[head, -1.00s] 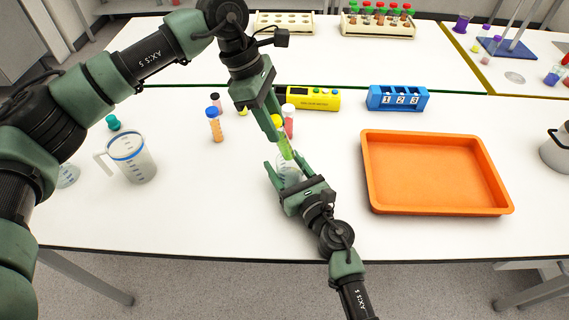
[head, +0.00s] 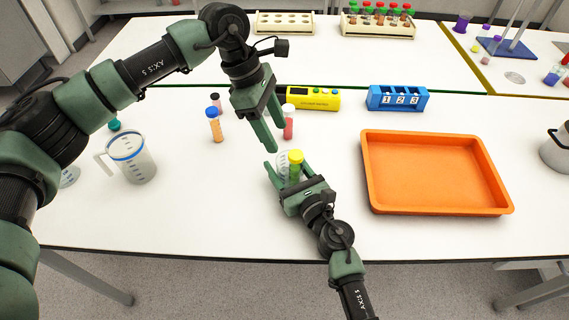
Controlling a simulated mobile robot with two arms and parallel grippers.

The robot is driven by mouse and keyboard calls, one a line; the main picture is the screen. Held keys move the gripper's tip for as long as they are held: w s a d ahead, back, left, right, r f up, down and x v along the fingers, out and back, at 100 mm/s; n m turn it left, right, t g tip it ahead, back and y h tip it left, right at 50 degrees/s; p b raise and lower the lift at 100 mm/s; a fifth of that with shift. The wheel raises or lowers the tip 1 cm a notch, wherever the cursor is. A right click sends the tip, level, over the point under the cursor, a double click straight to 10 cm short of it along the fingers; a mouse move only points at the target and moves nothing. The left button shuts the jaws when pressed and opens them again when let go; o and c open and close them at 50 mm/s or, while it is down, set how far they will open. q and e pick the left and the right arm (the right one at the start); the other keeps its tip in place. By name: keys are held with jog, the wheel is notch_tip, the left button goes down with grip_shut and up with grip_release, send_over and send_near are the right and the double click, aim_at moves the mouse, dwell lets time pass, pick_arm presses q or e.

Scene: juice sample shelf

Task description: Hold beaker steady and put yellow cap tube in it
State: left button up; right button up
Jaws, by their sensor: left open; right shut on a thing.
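The tube with the yellow cap (head: 295,158) stands nearly upright inside the small clear beaker (head: 283,160). Its yellow-green body shows below the cap. My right gripper (head: 289,172) is shut around the beaker on the table, and its fingers and palm hide much of the glass. My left gripper (head: 277,138) is open and empty, just above and behind the beaker, fingers pointing down and apart from the tube.
A white-capped red tube (head: 288,122) stands just behind my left gripper's fingers. An orange tray (head: 435,205) lies right, a measuring jug (head: 132,158) left. A yellow device (head: 314,99) and blue number block (head: 398,98) stand behind.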

pick_arm(q)
jog(key=v, duration=1.2)
jog(key=shift+w+a, duration=0.1)
pick_arm(e)
jog(key=o, duration=1.7)
jog(key=shift+c, duration=0.2)
